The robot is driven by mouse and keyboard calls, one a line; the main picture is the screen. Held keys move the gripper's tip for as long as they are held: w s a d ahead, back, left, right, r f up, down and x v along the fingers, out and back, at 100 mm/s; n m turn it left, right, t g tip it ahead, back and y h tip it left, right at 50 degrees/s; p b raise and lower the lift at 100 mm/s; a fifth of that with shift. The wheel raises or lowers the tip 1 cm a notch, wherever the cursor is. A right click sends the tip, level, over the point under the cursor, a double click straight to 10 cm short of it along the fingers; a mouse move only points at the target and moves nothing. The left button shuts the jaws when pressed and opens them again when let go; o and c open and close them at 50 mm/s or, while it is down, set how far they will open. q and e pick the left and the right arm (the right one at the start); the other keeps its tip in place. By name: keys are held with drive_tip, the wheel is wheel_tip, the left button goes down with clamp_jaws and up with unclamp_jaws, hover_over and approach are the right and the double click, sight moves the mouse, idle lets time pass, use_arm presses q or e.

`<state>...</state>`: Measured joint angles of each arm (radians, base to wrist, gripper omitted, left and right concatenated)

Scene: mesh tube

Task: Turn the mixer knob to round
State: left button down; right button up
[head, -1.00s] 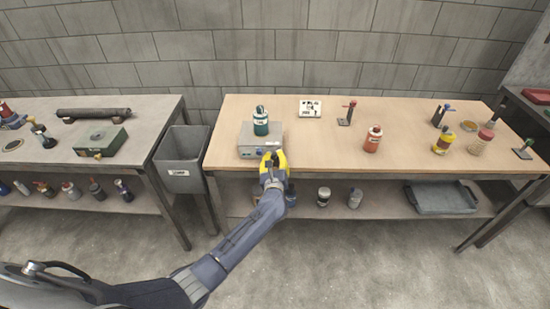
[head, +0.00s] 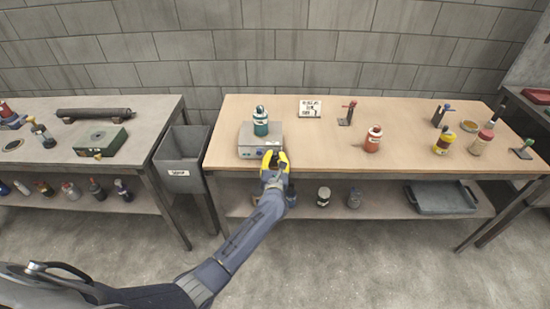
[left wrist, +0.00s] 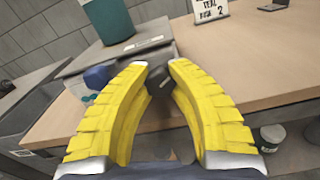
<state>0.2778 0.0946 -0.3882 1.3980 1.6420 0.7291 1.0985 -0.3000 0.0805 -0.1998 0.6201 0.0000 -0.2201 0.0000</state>
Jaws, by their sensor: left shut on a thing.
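The mixer (head: 246,140) is a low grey box near the left front of the wooden bench, with a teal bottle (head: 261,122) standing on top. In the left wrist view the mixer's front (left wrist: 112,72) carries a blue knob (left wrist: 97,77) and a dark knob (left wrist: 158,85). My left gripper (head: 274,157) has yellow fingers and is at the mixer's front right. In the left wrist view its fingertips (left wrist: 157,67) close around the dark knob. The fingers partly hide this knob, and I cannot read its setting. My right gripper is not in view.
A white card (head: 310,108) stands behind on the bench (head: 330,150), with a red-topped stand (head: 347,114) beside it. A red bottle (head: 373,140) and several other items are to the right. A grey bin (head: 182,158) hangs left of the bench.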

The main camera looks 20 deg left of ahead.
use_arm(q)
drive_tip(key=shift+m, duration=0.6)
drive_tip(key=c, duration=1.1)
unclamp_jaws()
drive_tip(key=shift+o, duration=0.2)
drive_tip(key=v, duration=1.2)
drive_tip(key=shift+s+f, duration=0.1)
